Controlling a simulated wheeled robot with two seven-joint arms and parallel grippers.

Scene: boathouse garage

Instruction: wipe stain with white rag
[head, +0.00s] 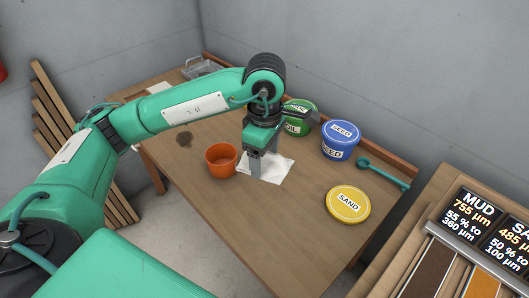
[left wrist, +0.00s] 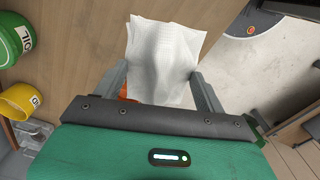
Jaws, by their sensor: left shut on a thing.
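The white rag (head: 277,171) lies on the wooden table, just right of the orange pot. My left gripper (head: 263,178) points down onto it and is shut on it. In the left wrist view the rag (left wrist: 165,55) bunches up between the two fingers (left wrist: 160,82). My right gripper is not in view.
The orange pot (head: 221,160) stands close to my left gripper. Green (head: 298,118) and blue (head: 340,139) tubs stand at the back, with a teal scoop (head: 382,173) right of them. A yellow sand lid (head: 347,203) is at right. The front table area is clear.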

